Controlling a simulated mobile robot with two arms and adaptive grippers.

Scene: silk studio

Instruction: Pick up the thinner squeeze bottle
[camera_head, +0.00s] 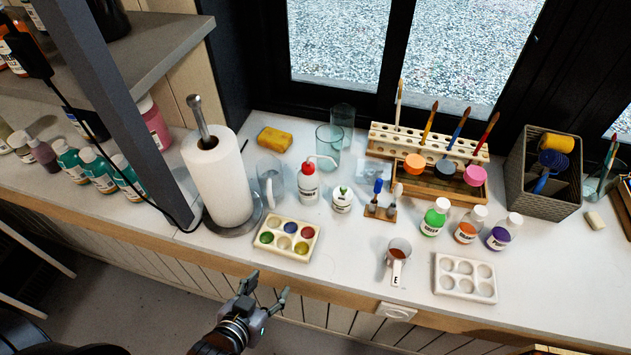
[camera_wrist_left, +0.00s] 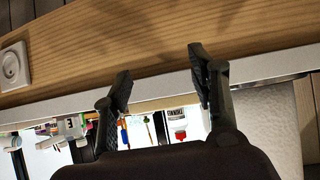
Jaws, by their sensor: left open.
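The thinner squeeze bottle (camera_head: 308,186) is white with a red cap and a bent spout. It stands upright on the white counter, behind the paint palette and right of the paper towel roll. My left gripper (camera_head: 267,290) is open and empty, in front of the counter's front edge and well short of the bottle. Its two fingers also show apart in the left wrist view (camera_wrist_left: 160,76). My right gripper is not seen.
The paint palette (camera_head: 287,238) lies between my left gripper and the bottle. The paper towel roll (camera_head: 218,180) stands left, a clear glass (camera_head: 270,182) beside the bottle, and a small white bottle (camera_head: 342,200) to its right. Bare counter lies right of the palette.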

